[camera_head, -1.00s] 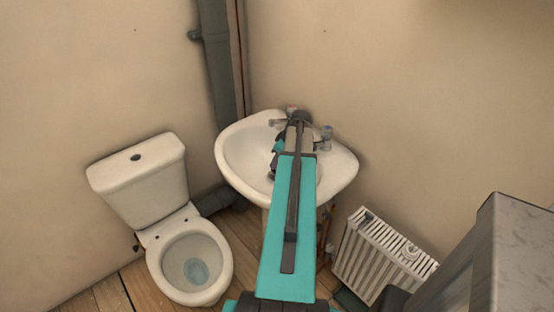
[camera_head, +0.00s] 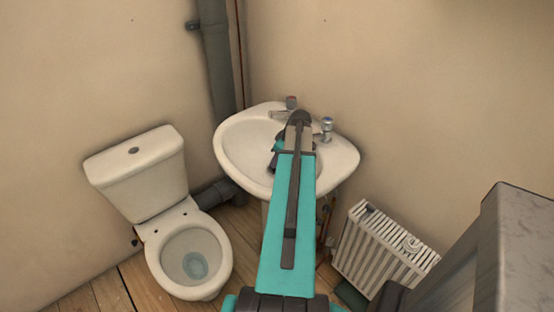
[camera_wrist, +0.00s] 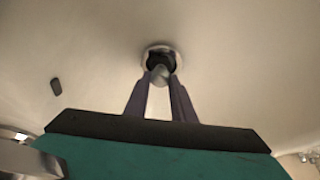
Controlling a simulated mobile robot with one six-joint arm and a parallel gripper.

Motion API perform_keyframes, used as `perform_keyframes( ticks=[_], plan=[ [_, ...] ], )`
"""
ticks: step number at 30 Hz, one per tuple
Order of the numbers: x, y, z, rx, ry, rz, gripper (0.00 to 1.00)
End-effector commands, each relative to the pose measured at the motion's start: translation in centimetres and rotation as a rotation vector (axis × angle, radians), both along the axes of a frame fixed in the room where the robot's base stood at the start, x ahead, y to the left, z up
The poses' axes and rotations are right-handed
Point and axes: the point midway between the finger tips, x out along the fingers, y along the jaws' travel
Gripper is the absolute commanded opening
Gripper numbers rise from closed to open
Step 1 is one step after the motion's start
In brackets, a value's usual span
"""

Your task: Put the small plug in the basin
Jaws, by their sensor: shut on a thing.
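The white basin (camera_head: 236,150) stands in the corner below two taps, with my arm reaching over it from the front. In the wrist view my gripper (camera_wrist: 161,78) points into the basin (camera_wrist: 230,60). Its two dark fingers are shut on the small plug (camera_wrist: 160,73), a small greyish rounded piece at the fingertips. The round drain (camera_wrist: 148,52) with a pale ring and dark middle lies right behind the plug in that view. I cannot tell whether the plug touches the drain. In the head view my arm hides the plug and most of the gripper.
Taps (camera_head: 327,125) stand on the basin's back rim. A dark oval spot (camera_wrist: 56,87) shows on the basin wall. A white toilet (camera_head: 187,250) is at the left, a white radiator (camera_head: 380,250) at the right and a grey cabinet (camera_head: 515,230) at the far right.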

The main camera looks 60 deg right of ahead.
Motion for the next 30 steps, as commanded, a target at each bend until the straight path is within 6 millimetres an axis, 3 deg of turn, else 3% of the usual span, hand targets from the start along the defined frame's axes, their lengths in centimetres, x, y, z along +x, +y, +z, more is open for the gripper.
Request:
perform_keyframes(
  ticks=[4, 5, 8, 20, 30],
  plan=[
    [0.0, 0.0, 0.0, 0.000, 0.000, 0.000, 0.00],
    [0.0, 0.0, 0.0, 0.000, 0.000, 0.000, 0.28],
    [0.0, 0.0, 0.0, 0.000, 0.000, 0.001, 0.45],
    [0.0, 0.1, 0.2, 0.000, 0.000, 0.001, 0.45],
    [-0.9, 0.1, 2.4, -0.002, -0.001, 0.001, 0.45]
  ],
)
